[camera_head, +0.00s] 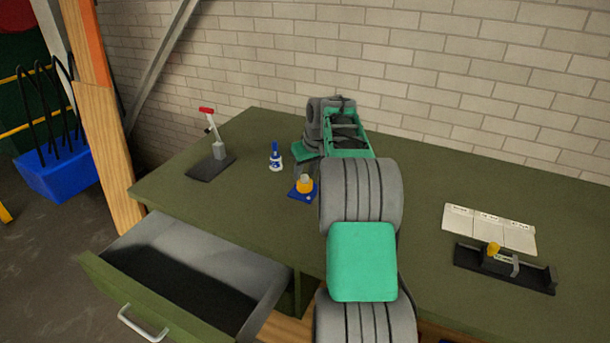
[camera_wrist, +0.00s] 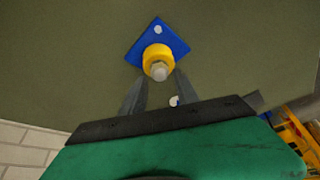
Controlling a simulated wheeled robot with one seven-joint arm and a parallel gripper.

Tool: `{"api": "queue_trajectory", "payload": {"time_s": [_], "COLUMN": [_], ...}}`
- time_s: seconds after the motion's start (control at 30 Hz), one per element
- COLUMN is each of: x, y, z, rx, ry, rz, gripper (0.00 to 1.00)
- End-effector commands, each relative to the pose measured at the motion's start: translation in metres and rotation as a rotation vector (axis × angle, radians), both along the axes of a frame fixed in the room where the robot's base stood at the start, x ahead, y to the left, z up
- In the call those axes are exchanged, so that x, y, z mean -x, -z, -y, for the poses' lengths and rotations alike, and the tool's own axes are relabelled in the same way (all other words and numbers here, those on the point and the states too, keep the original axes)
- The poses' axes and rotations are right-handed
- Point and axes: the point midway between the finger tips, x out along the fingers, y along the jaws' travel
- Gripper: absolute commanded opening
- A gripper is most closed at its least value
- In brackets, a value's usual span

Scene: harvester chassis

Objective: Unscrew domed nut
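A blue square plate (camera_wrist: 171,40) lies flat on the green bench top. A yellow round piece (camera_wrist: 158,54) stands on it, and a grey domed nut (camera_wrist: 159,71) sits on top of that. In the head view the yellow piece (camera_head: 305,186) is just left of my arm. My gripper (camera_wrist: 157,82) points down at the nut, with its two grey fingers apart on either side. The fingers look open, with no clear contact on the nut. In the head view my arm hides much of my gripper (camera_head: 300,167).
A blue-and-white bottle (camera_head: 276,158) stands left of the plate. A red-handled tool on a dark base (camera_head: 211,168) stands farther left. An open drawer (camera_head: 130,312) juts out at front left. White cards (camera_head: 490,228) and a black holder (camera_head: 505,270) lie to the right.

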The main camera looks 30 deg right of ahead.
Motion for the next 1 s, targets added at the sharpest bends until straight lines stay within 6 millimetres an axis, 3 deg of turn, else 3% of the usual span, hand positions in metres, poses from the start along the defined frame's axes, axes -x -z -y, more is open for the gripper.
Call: {"api": "queue_trajectory", "payload": {"time_s": [0.03,0.2,0.5,0.73,1.0], "x": [-0.001,-0.001,-0.001,-0.001,0.0], "y": [0.007,0.002,0.001,-0.004,0.001], "z": [-0.004,-0.002,-0.002,-0.002,-0.001], "rx": [0.002,0.0,0.0,0.001,0.001], "ry": [0.077,0.34,0.404,0.781,0.823], "rz": [0.002,0.0,0.0,-0.002,-0.001], "gripper": [0.37,0.37,0.37,0.37,0.37]}}
